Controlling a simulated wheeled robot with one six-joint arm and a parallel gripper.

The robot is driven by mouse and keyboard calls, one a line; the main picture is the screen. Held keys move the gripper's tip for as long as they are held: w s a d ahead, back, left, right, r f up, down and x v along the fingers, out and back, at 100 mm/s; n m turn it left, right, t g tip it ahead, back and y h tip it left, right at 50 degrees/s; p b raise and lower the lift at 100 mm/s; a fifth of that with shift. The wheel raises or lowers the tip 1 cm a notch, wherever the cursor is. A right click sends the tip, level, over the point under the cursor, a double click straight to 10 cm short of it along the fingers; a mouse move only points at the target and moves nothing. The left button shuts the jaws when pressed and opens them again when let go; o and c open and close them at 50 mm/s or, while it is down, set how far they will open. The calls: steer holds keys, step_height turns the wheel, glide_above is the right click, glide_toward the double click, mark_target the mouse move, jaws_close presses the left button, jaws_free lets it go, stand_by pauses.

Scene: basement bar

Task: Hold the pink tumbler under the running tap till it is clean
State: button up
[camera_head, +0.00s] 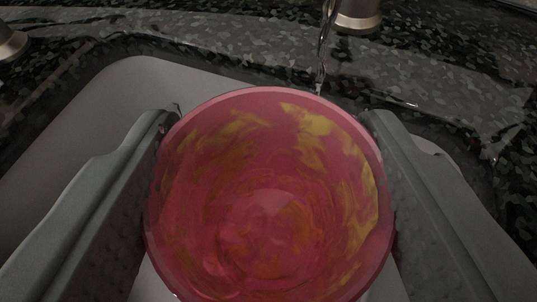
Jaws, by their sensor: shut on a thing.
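The pink tumbler (270,215) fills the middle of the view, its open mouth facing my camera. Yellow smears mark its inside wall, mostly at the upper and right side. My gripper (270,118) is shut on the tumbler, with one grey finger on its left and one on its right. The metal tap (357,14) is at the top, right of centre, partly cut off by the frame. A thin stream of water (322,60) runs down from beside it and meets or passes behind the tumbler's far rim; I cannot tell which.
A white sink basin (140,85) lies beneath the tumbler, largely hidden by it and my fingers. Dark speckled stone counter (440,70) surrounds the basin. A metal fitting (10,42) stands at the upper left edge.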

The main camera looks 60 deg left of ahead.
mark_target(338, 134)
steer(key=shift+w+a+f, duration=0.1)
steer(key=shift+w+a, duration=0.15)
steer(key=shift+w, duration=0.3)
steer(key=shift+w+a+f, duration=0.15)
steer(key=shift+w+a, duration=0.15)
steer(key=shift+w, duration=0.3)
steer(key=shift+w+a+f, duration=0.1)
steer(key=shift+w+a, duration=0.15)
steer(key=shift+w, duration=0.3)
steer(key=shift+w+d, duration=0.1)
steer(key=shift+d, duration=0.15)
steer(key=shift+w+d, duration=0.15)
steer(key=shift+d, duration=0.15)
steer(key=shift+a, duration=0.15)
steer(key=shift+s+a, duration=0.25)
steer(key=shift+a, duration=0.15)
steer(key=shift+w+d, duration=0.1)
steer(key=shift+d, duration=0.05)
